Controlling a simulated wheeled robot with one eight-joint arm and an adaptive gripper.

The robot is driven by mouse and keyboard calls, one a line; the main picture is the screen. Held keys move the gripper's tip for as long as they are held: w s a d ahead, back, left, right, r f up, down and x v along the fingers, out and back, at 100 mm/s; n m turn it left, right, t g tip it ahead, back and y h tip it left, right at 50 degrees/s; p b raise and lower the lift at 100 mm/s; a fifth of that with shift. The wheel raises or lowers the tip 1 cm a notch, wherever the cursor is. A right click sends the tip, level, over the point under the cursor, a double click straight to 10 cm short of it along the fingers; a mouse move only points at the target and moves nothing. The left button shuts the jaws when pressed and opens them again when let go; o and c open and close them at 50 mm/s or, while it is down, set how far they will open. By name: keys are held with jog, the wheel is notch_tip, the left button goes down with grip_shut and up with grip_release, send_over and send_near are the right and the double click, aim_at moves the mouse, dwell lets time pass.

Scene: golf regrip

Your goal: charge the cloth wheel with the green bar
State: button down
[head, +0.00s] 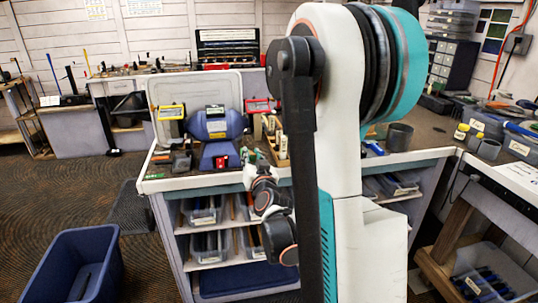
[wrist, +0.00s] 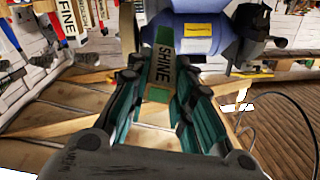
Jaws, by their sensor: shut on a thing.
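My gripper (wrist: 158,82) is shut on a pale bar (wrist: 160,68) marked SHINE, with green at its far end and dark green lower down. The bar points away from me towards the blue bench grinder (wrist: 200,22). The cloth wheel (wrist: 127,27) shows as a tan, edge-on disc at the grinder's left, just beyond and left of the bar's tip. I cannot tell whether bar and wheel touch. The grinder also shows in the head view (head: 215,124) on the bench.
Other labelled things, one marked FINE (wrist: 68,27), stand at the left in the wrist view. A wooden strip (wrist: 60,118) crosses below the bar. A cable (wrist: 278,104) curves at the right. In the head view a blue bin (head: 75,262) stands on the floor at left.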

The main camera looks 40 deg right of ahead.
jog(key=shift+s+d+r+m+h, duration=0.9)
jog(key=shift+s+d+h, duration=0.65)
jog(key=shift+d, duration=0.75)
jog(key=f+x, duration=0.1)
jog(key=x, duration=0.7)
jog(key=shift+w, duration=0.25)
jog(key=shift+a+r, duration=0.1)
jog(key=shift+w+d+b, duration=0.25)
jog(key=shift+w+b, duration=0.15)
dwell(1.7)
jog(key=shift+s+d, duration=0.25)
jog(key=shift+d, duration=0.1)
dwell(0.6)
jog(key=shift+w+a+b, duration=0.2)
jog(key=shift+a+b, duration=0.2)
jog(key=shift+b, duration=0.1)
dwell(0.4)
jog(key=shift+d, duration=0.25)
dwell(0.4)
